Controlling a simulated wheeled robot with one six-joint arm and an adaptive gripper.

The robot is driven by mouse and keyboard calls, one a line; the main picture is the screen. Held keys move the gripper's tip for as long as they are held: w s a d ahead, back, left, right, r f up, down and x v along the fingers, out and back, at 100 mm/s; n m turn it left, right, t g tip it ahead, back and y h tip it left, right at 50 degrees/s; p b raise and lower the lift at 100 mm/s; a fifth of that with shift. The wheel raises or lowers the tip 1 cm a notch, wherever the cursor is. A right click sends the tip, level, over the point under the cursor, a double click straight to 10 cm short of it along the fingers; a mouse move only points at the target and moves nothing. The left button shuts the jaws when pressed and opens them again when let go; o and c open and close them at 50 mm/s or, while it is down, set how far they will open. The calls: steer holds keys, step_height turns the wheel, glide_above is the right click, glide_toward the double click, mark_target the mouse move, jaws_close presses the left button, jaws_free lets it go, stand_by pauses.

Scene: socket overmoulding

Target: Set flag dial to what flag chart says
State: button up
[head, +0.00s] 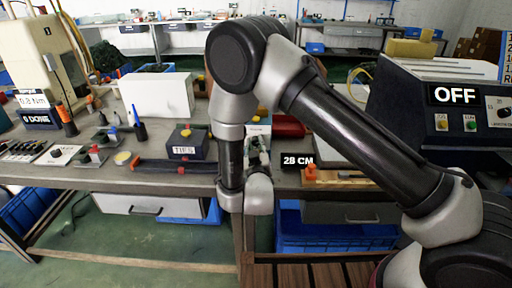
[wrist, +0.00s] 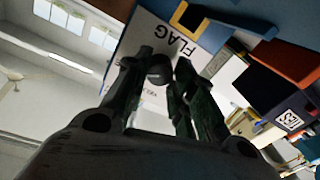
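A white panel lettered FLAG (wrist: 188,48) fills the middle of the wrist view, tilted. A dark round knob (wrist: 160,75), which looks like the flag dial, stands out from it. My gripper (wrist: 165,62) has its two dark fingers apart, one on each side of the knob. Whether either finger touches the knob is unclear. In the head view my gripper (head: 258,150) is over the middle of the bench, partly hidden by my arm. The knob's pointer and its setting cannot be read. I cannot make out a readable flag chart.
A dark box marked TIES (head: 184,147) and a white case (head: 157,95) stand left of my arm. A fixture labelled 28 CM (head: 340,177) is to the right. A machine marked OFF (head: 440,122) stands at far right. The bench (head: 140,178) is crowded.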

steer(key=shift+n, duration=0.5)
steer(key=n, duration=0.4)
steer(key=shift+n, duration=0.3)
steer(key=n+h, duration=0.1)
steer(key=n, duration=0.4)
steer(key=shift+a+r+n+g, duration=0.1)
steer(key=shift+n+g, duration=0.2)
steer(key=shift+g, duration=0.1)
steer(key=o, duration=1.1)
steer(key=shift+c, duration=0.2)
steer(key=s, duration=0.7)
steer(key=shift+s+r, duration=0.25)
steer(key=shift+s, duration=0.05)
